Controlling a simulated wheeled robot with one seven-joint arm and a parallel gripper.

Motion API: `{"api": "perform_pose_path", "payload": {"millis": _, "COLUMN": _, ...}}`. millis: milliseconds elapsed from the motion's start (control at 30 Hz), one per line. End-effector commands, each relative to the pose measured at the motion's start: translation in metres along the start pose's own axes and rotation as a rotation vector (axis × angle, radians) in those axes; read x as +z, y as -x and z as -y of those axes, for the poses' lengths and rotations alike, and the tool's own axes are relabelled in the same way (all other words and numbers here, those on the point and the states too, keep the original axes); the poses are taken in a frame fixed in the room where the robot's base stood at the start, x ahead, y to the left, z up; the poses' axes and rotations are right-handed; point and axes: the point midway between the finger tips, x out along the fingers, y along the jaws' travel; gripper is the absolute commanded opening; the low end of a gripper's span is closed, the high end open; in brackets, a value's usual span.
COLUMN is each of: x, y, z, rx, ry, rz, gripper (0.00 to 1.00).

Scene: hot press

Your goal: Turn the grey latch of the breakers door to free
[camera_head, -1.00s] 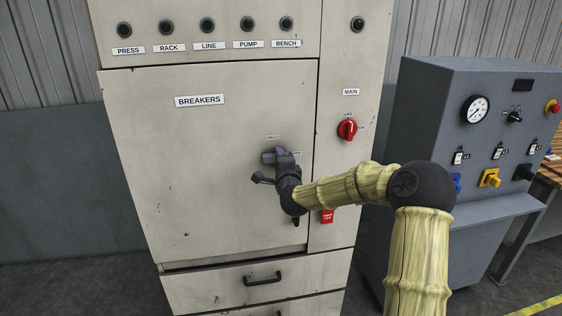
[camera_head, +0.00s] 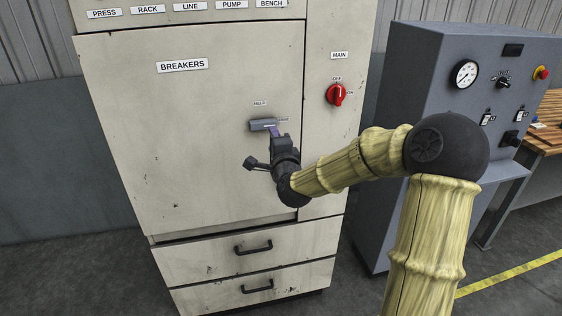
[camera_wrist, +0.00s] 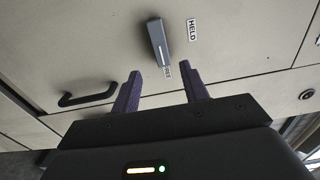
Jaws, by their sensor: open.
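The grey latch (camera_head: 262,125) is on the cream BREAKERS door (camera_head: 180,130), right of its middle. It lies level, with the HELD label (camera_head: 260,103) above it and a small label at its right end. In the wrist view the latch (camera_wrist: 159,42) is a grey bar with a white line, its lower end beside the FREE label (camera_wrist: 168,72); HELD is to its right. The line points towards FREE. My gripper (camera_wrist: 162,76) is open, its purple fingers apart and empty, short of the latch with a gap showing. In the head view my gripper (camera_head: 275,132) is just below and right of the latch.
A red MAIN switch (camera_head: 336,94) is on the panel to the right. Two drawers with black handles (camera_head: 253,248) are below the door. A grey console (camera_head: 410,80) with a gauge stands at the right, close behind my arm. The door's left part is clear.

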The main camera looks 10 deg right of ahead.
Motion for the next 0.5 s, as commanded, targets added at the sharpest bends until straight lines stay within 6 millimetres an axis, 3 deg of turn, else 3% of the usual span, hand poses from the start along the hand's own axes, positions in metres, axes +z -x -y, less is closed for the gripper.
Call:
{"api": "perform_pose_path", "payload": {"millis": 300, "x": -0.001, "y": 0.058, "z": 0.000, "rx": -0.001, "ry": 0.005, "rz": -0.002, "gripper": 0.45}}
{"api": "perform_pose_path", "payload": {"millis": 500, "x": 0.000, "y": 0.079, "z": 0.000, "rx": -0.001, "ry": 0.001, "rz": -0.001, "gripper": 0.45}}
